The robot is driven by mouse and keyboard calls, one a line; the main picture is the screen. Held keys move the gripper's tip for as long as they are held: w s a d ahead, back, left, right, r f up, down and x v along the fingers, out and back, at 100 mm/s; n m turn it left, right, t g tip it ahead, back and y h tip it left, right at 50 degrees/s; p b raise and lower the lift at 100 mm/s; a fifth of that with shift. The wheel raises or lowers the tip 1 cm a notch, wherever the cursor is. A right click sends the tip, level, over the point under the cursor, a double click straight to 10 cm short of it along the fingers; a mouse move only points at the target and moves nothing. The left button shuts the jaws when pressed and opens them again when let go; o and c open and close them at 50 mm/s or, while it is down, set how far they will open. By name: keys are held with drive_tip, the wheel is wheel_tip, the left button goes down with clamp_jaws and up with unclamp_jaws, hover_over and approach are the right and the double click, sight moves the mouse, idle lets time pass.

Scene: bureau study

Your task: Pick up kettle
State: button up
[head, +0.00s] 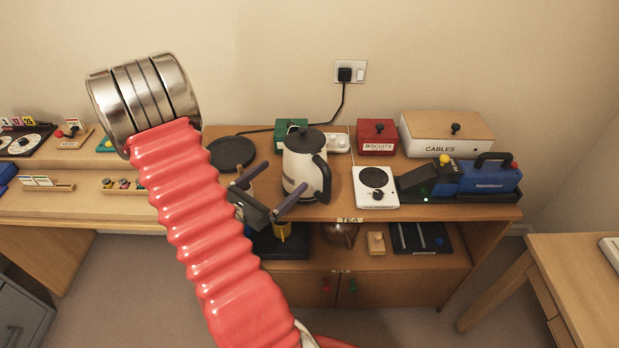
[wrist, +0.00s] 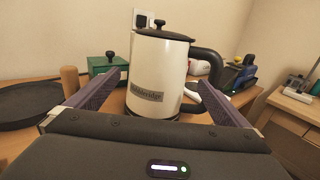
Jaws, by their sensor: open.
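The kettle (head: 301,166) is white with a black lid, black base and black handle on its right side. It stands upright on the wooden sideboard top. In the wrist view the kettle (wrist: 158,75) is straight ahead, between my gripper's two fingers. My gripper (head: 271,190) is open, with purple-grey fingers, in front of the kettle. In the wrist view my gripper (wrist: 160,95) shows one finger to the left of the body and the other near the handle at right. Whether either finger touches the kettle I cannot tell. My red ribbed arm hides part of the sideboard.
A white hotplate (head: 375,186) and a blue tool (head: 487,177) stand to the right. A red biscuits box (head: 377,136) and a cables box (head: 440,140) are at the back.

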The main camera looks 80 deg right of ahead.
sight(291, 168)
drive_tip(key=shift+x, duration=2.75)
drive_tip(key=x, duration=0.5)
drive_tip(key=shift+d+r, duration=0.1)
drive_tip(key=c, duration=1.7)
drive_tip(key=shift+r, duration=0.1)
